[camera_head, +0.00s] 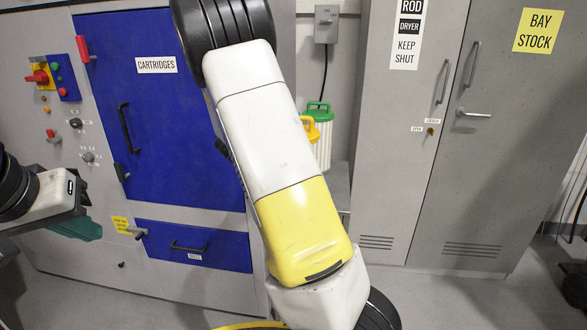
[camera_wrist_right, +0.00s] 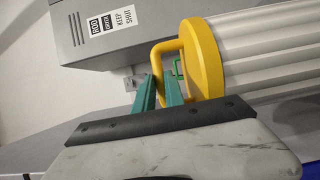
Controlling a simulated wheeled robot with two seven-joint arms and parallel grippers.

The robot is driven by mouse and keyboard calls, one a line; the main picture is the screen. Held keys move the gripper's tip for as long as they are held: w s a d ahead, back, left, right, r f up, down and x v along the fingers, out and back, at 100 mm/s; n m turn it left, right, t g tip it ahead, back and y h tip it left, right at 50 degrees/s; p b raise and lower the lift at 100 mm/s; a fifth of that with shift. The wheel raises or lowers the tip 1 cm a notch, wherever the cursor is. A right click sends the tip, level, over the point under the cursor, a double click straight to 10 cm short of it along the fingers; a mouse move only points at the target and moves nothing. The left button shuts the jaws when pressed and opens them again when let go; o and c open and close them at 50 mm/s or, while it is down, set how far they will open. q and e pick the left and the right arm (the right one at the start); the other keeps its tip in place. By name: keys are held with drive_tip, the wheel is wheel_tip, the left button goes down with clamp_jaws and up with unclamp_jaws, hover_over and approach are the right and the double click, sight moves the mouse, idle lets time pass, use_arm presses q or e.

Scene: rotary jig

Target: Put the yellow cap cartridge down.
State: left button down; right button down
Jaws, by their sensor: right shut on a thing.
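The yellow cap cartridge (camera_wrist_right: 205,60) has a yellow cap with a loop handle and a white ribbed body (camera_wrist_right: 265,50). My right gripper (camera_wrist_right: 161,82) has its teal fingers shut on the loop handle in the right wrist view. In the head view only part of the yellow cap (camera_head: 311,127) shows past my right arm, which hides the rest and the right gripper. My left gripper (camera_head: 78,228) is at the left edge, away from the cartridge, its teal fingers seen edge-on; I cannot tell its opening.
A green-capped white ribbed cartridge (camera_head: 322,148) stands behind the yellow cap, by the wall; its green handle (camera_wrist_right: 178,68) shows in the right wrist view. A blue cartridges door (camera_head: 150,110) is shut at left. A grey rod dryer cabinet (camera_head: 400,180) stands at right.

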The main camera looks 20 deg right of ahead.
drive_tip(key=w+d+f, duration=0.4)
drive_tip(key=w+d, duration=0.7)
drive_tip(key=shift+d+f, duration=0.25)
drive_tip(key=shift+d, duration=0.15)
drive_tip(key=shift+w+f, duration=0.1)
drive_tip(key=c, duration=1.4)
unclamp_jaws()
drive_tip(key=shift+f, duration=0.2)
